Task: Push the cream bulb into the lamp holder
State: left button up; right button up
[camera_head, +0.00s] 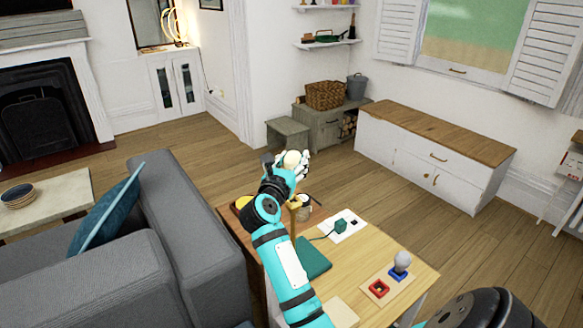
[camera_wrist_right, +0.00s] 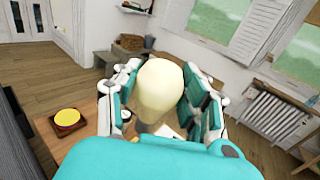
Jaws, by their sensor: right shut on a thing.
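My right gripper (camera_head: 293,163) is shut on the cream bulb (camera_head: 291,159), above the far end of the wooden table (camera_head: 408,248). The right wrist view shows the bulb (camera_wrist_right: 160,88) between the fingers, its rounded end up and its narrower part low. A brass-coloured upright (camera_head: 294,216) stands below the gripper, partly behind my arm; I cannot tell if it is the lamp holder. A board carries a red square socket (camera_head: 379,288) and a blue one (camera_head: 397,274), with a pale grey bulb (camera_head: 402,260) upright at the blue one. My left gripper is out of view.
A green plug (camera_head: 340,226) is on a white plate, near a dark green flat piece (camera_head: 314,258). A small jar (camera_head: 304,211) and a yellow disc (camera_wrist_right: 67,117) are at the table's far end. A grey sofa (camera_head: 187,210) stands left; open floor lies beyond the table.

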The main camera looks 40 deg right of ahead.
jog(key=shift+w+r, duration=0.1)
jog(key=shift+r, duration=0.05)
jog(key=shift+d, duration=0.1)
jog(key=shift+f+b, duration=2.1)
jog(key=shift+f, duration=0.55)
jog(key=shift+f+b, duration=0.8)
jog(key=shift+f, duration=0.3)
jog(key=o, duration=1.2)
